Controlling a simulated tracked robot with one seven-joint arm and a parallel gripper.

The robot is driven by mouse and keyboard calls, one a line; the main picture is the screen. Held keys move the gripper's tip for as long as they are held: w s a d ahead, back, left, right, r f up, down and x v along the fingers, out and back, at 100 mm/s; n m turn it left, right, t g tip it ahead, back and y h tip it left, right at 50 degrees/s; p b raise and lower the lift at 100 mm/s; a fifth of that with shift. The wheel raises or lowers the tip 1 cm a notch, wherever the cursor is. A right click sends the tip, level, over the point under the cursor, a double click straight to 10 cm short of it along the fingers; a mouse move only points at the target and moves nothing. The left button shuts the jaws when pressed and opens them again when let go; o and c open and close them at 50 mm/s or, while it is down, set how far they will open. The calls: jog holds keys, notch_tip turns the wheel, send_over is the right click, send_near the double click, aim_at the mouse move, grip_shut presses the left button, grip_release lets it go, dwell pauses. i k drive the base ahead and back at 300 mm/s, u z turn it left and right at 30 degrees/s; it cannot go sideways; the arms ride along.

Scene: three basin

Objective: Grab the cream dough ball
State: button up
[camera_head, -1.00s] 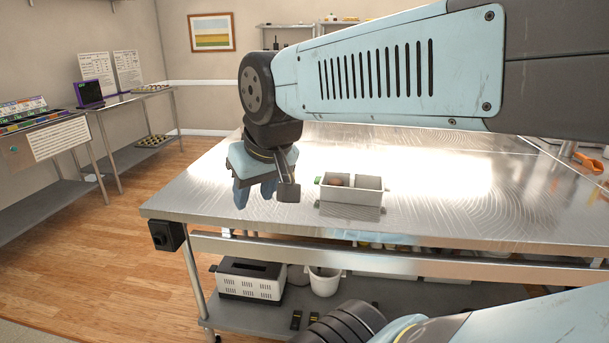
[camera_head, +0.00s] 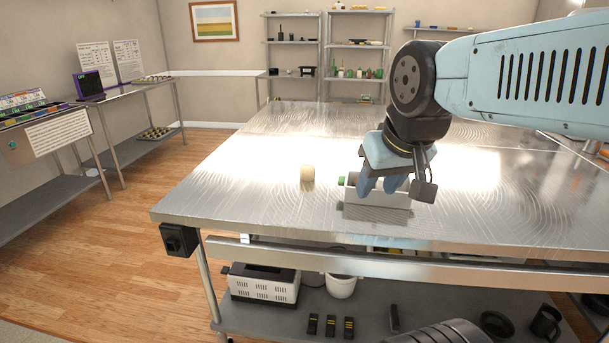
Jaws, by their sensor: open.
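The cream dough ball (camera_head: 307,173) stands on the metal table, left of a small pale basin. My gripper (camera_head: 379,186) is to the right of the ball and clear of it. The gripper hides much of the basin's inside.
The basin (camera_head: 376,208) is low and box-shaped, with a green piece (camera_head: 341,181) at its left end. The metal table (camera_head: 240,190) is clear around the ball. Its left edge borders open floor. Shelves (camera_head: 357,55) stand against the back wall.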

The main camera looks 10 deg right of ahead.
aim_at(304, 176)
jog(key=z, duration=0.1)
jog(key=i, duration=1)
jog(key=u, duration=0.1)
